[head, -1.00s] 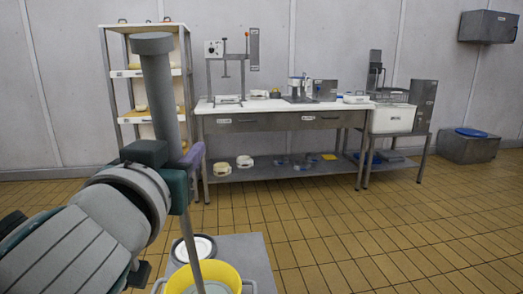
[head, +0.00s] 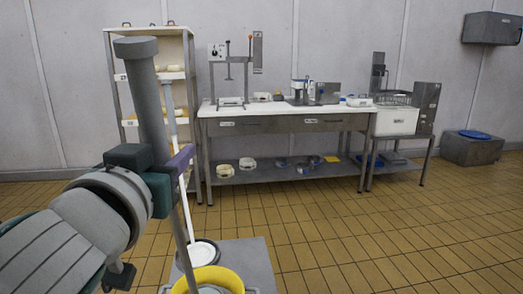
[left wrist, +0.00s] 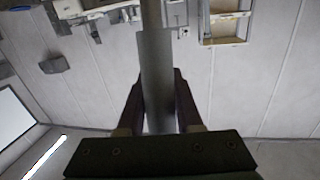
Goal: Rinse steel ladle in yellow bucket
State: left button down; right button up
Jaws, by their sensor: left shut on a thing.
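The steel ladle (head: 150,95) stands nearly upright, tilted, with its thick grey upper part ending in a flat cap. Its thin rod runs down into the yellow bucket (head: 232,277) at the bottom edge of the head view. My left gripper (head: 168,172) is shut on the ladle at the lower end of the thick part. In the left wrist view the ladle (left wrist: 157,75) passes between the two fingers of the gripper (left wrist: 160,112). The ladle's lower end inside the bucket is not clear, and the bucket is cut off. My right gripper is not in view.
A steel worktable (head: 275,125) and shelf rack (head: 187,50) line the wall. The tiled floor at right is free.

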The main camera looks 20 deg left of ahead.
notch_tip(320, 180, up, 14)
jog(key=p, duration=1.2)
jog(key=shift+p, duration=0.4)
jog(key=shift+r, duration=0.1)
